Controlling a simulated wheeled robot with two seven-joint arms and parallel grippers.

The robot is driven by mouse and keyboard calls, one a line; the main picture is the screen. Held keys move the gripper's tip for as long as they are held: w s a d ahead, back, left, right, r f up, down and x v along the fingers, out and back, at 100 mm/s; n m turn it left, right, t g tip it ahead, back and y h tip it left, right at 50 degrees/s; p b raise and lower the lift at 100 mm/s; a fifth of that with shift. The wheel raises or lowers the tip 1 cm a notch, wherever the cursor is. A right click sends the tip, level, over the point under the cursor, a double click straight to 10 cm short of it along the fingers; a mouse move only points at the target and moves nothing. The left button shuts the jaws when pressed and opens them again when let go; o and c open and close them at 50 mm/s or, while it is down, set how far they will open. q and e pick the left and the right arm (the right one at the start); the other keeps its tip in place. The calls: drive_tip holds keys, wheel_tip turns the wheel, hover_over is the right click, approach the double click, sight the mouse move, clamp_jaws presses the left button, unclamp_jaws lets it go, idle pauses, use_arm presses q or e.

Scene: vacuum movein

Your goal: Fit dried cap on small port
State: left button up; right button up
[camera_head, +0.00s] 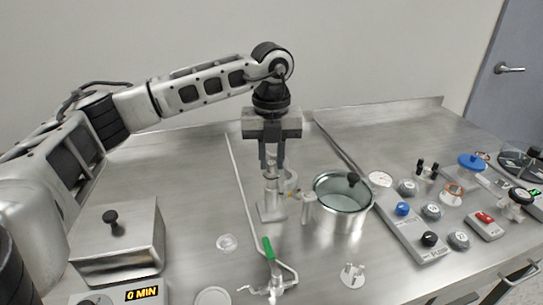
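My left gripper (272,168) reaches down from above the middle of the bench. Its two fingers stand a little apart, right at the top of a slim metal post (272,193) on a flat base. A small pale piece seems to sit between the fingertips; I cannot tell whether they are closed on it or whether it is the cap. A short metal stub (309,203) stands to the right of the post, beside a glass-lidded steel vessel (343,212). I cannot tell which opening is the small port. My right gripper is not in view.
A green-handled valve (268,248) on bent tubing lies in front of the post. A lidded metal box (116,240) with a "0 MIN" display stands front left. A control panel (411,222) with knobs and other small parts fills the right side. The back left bench is clear.

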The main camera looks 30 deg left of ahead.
use_arm(q)
drive_tip(key=o, duration=0.3)
wheel_tip(320, 180, up, 16)
drive_tip(key=shift+p, duration=0.45)
drive_tip(key=shift+f, duration=0.1)
idle(0.5)
